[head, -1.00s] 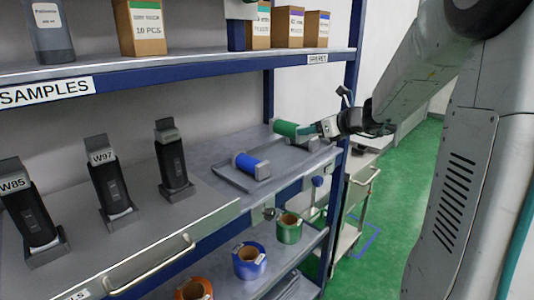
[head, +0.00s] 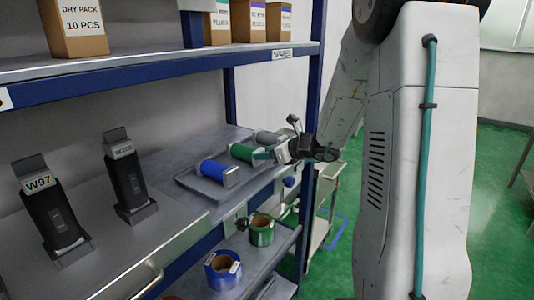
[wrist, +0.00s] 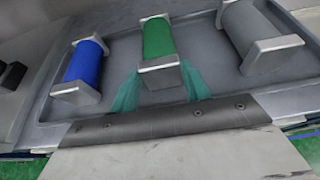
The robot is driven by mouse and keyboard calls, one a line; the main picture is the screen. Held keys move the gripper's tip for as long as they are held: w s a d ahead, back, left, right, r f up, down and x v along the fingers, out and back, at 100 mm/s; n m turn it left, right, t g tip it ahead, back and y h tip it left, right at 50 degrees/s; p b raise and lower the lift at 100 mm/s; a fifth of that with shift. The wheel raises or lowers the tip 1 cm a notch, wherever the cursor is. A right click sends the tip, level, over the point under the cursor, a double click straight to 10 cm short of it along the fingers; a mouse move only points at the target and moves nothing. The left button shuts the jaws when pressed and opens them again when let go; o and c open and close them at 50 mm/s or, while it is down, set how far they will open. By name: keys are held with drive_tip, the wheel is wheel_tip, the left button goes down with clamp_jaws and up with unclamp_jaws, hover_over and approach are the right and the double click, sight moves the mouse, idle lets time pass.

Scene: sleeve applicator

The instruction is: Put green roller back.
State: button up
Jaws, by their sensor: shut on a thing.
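The green roller (head: 242,152) is between the blue roller and the grey roller, at the grey tray (head: 190,184) on the middle shelf. In the wrist view the green roller (wrist: 158,40) lies lengthwise over the tray (wrist: 118,50), roughly in line with its neighbours. My gripper (head: 266,156) is shut on the near grey end block of the green roller. Its teal fingers (wrist: 160,90) show on either side of that block. Whether the roller rests on the tray floor or hangs just above it, I cannot tell.
The blue roller (wrist: 83,62) lies left of the green one and the grey roller (wrist: 252,32) right, both close by. Green tape (head: 261,230) and blue tape (head: 223,268) are below. The upper shelf (head: 150,75) hangs overhead.

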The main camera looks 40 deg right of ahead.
drive_tip(key=o, duration=1.2)
drive_tip(key=shift+f, duration=0.1)
drive_tip(key=shift+o, duration=0.2)
